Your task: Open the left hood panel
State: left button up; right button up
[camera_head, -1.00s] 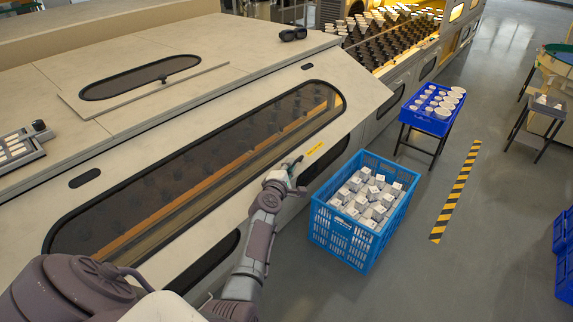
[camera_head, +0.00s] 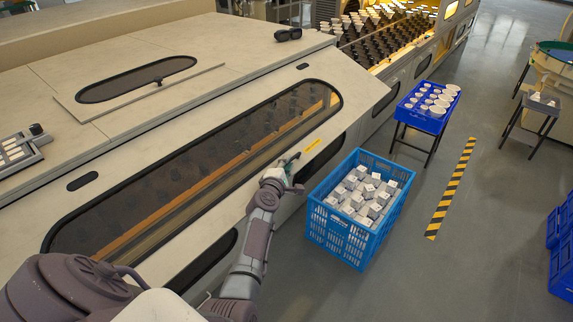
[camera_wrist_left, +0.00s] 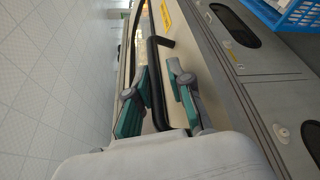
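The left hood panel (camera_head: 232,140) is the slanted cream panel with a long dark window, on the near part of the machine. It looks closed. Its black bar handle (camera_head: 292,158) sits by the panel's lower edge, below a yellow label. My left gripper (camera_head: 284,170) is at this handle. In the left wrist view the handle (camera_wrist_left: 155,85) runs between the two fingers of the gripper (camera_wrist_left: 158,76). The fingers are apart, with a visible gap on the right side of the bar. My right gripper is not in view.
A blue crate (camera_head: 335,240) of small white boxes stands on the floor close to the right of my gripper. Beyond it a blue tray (camera_head: 420,118) with white parts sits on a stand. The floor around the striped strip (camera_head: 452,190) is clear.

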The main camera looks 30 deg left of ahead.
pick_arm(q)
jog(key=shift+s, duration=0.15)
jog(key=f+v, duration=0.1)
jog(key=v, duration=0.6)
jog(key=shift+s+r, duration=0.2)
jog(key=shift+r, duration=0.25)
jog(key=shift+s+d, duration=0.15)
